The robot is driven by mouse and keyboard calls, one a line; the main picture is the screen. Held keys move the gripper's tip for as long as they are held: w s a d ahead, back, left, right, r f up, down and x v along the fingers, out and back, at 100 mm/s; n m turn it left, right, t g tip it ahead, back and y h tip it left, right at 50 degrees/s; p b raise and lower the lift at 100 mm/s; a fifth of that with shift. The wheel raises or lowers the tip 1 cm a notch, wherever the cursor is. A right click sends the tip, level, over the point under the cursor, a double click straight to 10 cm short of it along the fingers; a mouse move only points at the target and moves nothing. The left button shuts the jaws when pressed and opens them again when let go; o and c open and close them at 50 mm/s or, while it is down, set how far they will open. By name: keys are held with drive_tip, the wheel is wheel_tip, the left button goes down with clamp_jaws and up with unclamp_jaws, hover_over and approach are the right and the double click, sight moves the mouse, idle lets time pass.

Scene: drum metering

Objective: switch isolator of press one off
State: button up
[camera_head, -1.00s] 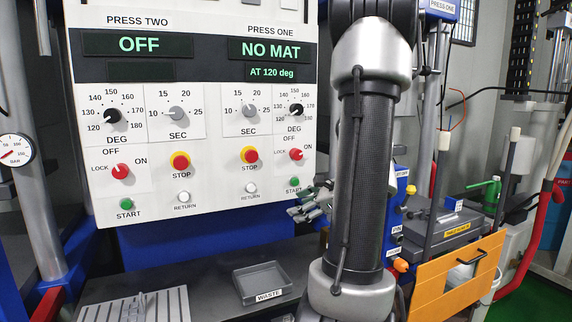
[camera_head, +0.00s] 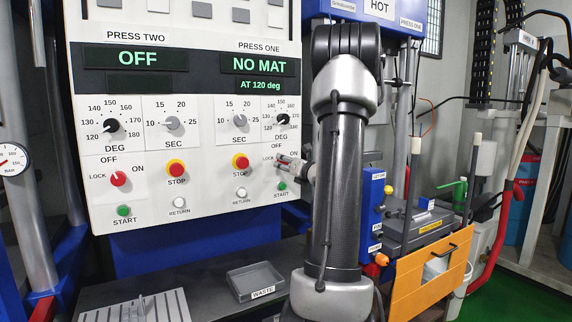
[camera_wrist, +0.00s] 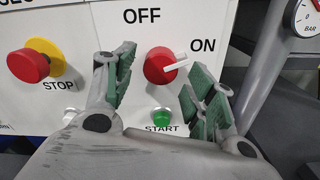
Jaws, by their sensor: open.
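The isolator of press one is a red round knob (camera_wrist: 159,65) with a white pointer. In the wrist view the pointer is turned to the right, toward ON, with OFF printed above. My gripper (camera_wrist: 163,82) is open, one green-padded finger left of the knob and the other to its lower right. I cannot tell whether either finger touches it. In the head view my gripper (camera_head: 284,162) is at the press one isolator and largely hides it. The press one display (camera_head: 262,66) reads NO MAT.
A red STOP button (camera_wrist: 28,66) on a yellow collar is left of the gripper. The green START button (camera_wrist: 161,118) is just below the knob. The press two isolator (camera_head: 118,179) is farther left on the panel. A waste tray (camera_head: 256,281) lies below.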

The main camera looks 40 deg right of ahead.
drive_tip(key=shift+x, duration=0.8)
drive_tip(key=c, duration=1)
